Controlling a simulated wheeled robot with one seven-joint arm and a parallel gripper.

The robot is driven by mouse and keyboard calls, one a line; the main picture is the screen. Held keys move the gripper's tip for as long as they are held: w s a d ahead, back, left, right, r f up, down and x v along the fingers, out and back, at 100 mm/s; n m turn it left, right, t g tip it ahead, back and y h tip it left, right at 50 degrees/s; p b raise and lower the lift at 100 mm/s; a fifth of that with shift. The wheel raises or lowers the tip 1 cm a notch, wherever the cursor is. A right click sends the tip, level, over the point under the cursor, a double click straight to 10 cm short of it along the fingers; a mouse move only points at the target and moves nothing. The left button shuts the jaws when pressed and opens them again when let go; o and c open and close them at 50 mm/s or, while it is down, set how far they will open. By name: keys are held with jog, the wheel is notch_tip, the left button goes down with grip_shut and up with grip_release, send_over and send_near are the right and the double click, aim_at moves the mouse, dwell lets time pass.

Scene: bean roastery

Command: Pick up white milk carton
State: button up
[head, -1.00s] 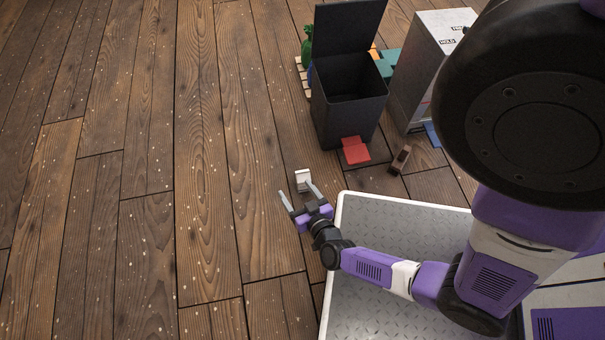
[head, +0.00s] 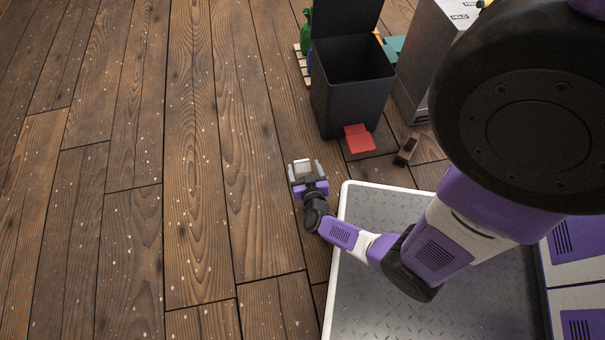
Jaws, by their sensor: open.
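The white milk carton (head: 303,167) is a small pale box on the wooden floor, left of the bin's red pedal. My gripper (head: 305,170) is open, with one finger on each side of the carton. The carton sits between the fingers, and I cannot tell whether either finger touches it. The carton's near end is close to the gripper's palm.
A black bin (head: 352,85) with its lid up and a red pedal (head: 359,139) stands beyond the carton. A small brown object (head: 406,151) lies to its right, near a grey cabinet (head: 424,60). The wooden floor on the left is clear.

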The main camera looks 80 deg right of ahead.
jog(key=shift+w+d+f, duration=0.2)
jog(key=shift+w+d, duration=0.1)
jog(key=shift+d, duration=0.3)
grip_shut()
